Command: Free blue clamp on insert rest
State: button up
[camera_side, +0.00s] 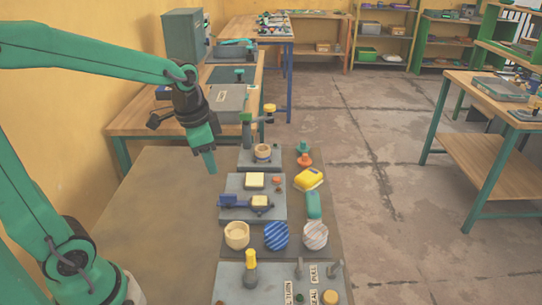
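The blue clamp (232,201) sits at the left of a grey plate, which I take to be the insert rest (276,209). The clamp reaches right toward a small cream block (260,201) on a dark blue holder; whether it touches the block is too small to tell. A second cream block (255,180) lies behind on the same plate. My gripper (212,169) points down, above and to the left of the plate, apart from the clamp. Its green fingers look like one piece from here, so their opening cannot be seen. Nothing shows held in it.
A cup-like part on a grey stand (262,153) is behind the plate. A yellow block (309,179) and a green piece (313,205) lie to the right. Three round items, including a blue striped one (276,236), stand in front, before a control panel (270,285). The tabletop at left (160,215) is clear.

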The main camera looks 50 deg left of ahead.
aim_at(228, 194)
jog(key=shift+w+a+f+m+g, duration=0.4)
jog(key=shift+w+a+f+m, duration=0.2)
jog(key=shift+w+f, duration=0.65)
jog(key=shift+w+a+f+m+g, duration=0.4)
jog(key=shift+w+a+f+m, duration=0.3)
jog(key=shift+f, duration=0.8)
jog(key=shift+w+a+f+m+g, duration=0.4)
jog(key=shift+w+f+m, duration=0.2)
jog(key=shift+w+f, duration=0.7)
jog(key=shift+s+f, duration=0.15)
jog(key=shift+f, duration=0.05)
jog(key=shift+f, duration=3.75)
grip_shut()
